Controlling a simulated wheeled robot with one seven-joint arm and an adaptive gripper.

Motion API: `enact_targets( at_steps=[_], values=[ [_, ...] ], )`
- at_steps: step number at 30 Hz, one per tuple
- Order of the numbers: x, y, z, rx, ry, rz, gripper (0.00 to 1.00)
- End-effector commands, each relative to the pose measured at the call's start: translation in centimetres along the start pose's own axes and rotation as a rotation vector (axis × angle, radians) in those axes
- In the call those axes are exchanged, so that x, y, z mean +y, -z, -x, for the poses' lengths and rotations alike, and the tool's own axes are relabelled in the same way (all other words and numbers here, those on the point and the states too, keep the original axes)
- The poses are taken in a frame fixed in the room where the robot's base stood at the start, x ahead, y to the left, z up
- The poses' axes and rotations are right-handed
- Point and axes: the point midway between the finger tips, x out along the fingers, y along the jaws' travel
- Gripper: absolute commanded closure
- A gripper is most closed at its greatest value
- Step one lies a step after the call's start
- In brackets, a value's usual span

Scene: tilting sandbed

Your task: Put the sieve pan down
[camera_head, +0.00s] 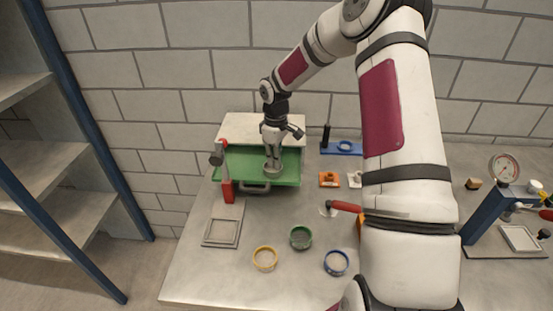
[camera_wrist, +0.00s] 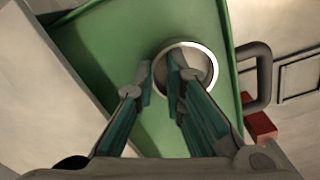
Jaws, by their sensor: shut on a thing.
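The sieve pan (camera_head: 274,171) is a small round grey pan with a pale rim, held over the green sandbed tray (camera_head: 243,161). My gripper (camera_head: 273,161) reaches down from above and is shut on the pan's side wall. In the wrist view, my fingers (camera_wrist: 160,72) pinch the near left side of the pan (camera_wrist: 213,64), whose bright rim faces up over the green floor (camera_wrist: 112,45). I cannot tell whether the pan's underside touches the tray. The fingers hide part of the pan.
A red upright post (camera_head: 227,190) stands at the tray's left front, and a dark handle (camera_head: 255,189) projects from its front. A square frame (camera_head: 222,232) lies at left. The tray floor around the pan looks clear.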

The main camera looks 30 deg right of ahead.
Motion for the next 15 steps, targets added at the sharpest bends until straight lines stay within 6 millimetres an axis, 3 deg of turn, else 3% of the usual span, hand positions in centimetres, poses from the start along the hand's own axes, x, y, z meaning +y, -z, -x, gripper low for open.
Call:
enact_targets(
  at_steps=[5,6,8,15],
  values=[
    [0.00,0.01,-0.34,0.000,0.000,0.000,1.00],
    [0.00,-0.01,-0.32,0.000,0.000,0.000,0.82],
    [0.00,-0.02,-0.31,0.000,0.000,0.000,0.69],
    [0.00,-0.02,-0.29,0.000,0.000,0.000,0.69]
  ],
)
